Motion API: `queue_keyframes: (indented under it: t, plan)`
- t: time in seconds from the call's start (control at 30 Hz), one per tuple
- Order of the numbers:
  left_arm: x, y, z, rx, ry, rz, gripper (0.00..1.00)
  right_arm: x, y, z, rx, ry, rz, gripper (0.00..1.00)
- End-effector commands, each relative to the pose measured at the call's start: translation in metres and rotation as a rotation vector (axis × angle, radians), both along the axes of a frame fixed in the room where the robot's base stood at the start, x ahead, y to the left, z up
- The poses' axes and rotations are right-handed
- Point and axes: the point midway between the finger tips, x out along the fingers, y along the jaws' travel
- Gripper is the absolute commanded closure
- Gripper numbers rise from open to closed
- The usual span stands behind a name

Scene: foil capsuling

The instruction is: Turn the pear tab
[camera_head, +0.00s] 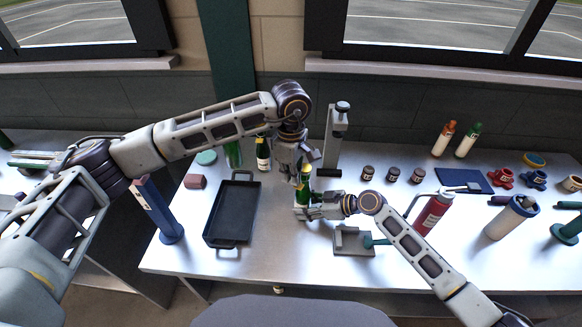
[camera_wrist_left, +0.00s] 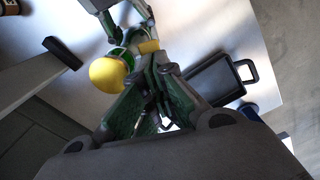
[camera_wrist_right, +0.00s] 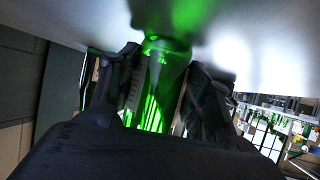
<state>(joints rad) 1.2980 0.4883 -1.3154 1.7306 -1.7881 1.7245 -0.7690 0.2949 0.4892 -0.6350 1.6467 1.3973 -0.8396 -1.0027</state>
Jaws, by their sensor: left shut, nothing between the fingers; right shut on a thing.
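A green bottle (camera_head: 305,198) stands on the bench in the middle of the head view. My right gripper (camera_head: 303,213) is shut around its lower body; the green glass shows between the fingers in the right wrist view (camera_wrist_right: 157,85). In the left wrist view a rounded yellow top (camera_wrist_left: 108,74) sits on the bottle, and a small yellow tab-like piece (camera_wrist_left: 148,46) shows beside it. My left gripper (camera_head: 301,178) points down at the bottle's neck, shut and empty. Its fingertips (camera_wrist_left: 155,70) are close beside the yellow top; I cannot tell whether they touch it.
A black tray (camera_head: 212,240) lies left of the bottle, with a blue post (camera_head: 172,234) beyond it. A grey stand (camera_head: 333,140) rises behind. A grey fixture (camera_head: 352,248) and a red bottle (camera_head: 433,212) are to the right. Small jars (camera_head: 393,174) stand behind them.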

Motion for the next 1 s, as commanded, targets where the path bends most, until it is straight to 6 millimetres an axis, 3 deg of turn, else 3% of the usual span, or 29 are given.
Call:
queue_keyframes:
  t: [1.0]
  plan:
    - [0.0005,0.0021,-0.0087,-0.055,0.026,-0.001,1.0,-0.0003,-0.0002,-0.0007,-0.001,0.001,0.0,0.85]
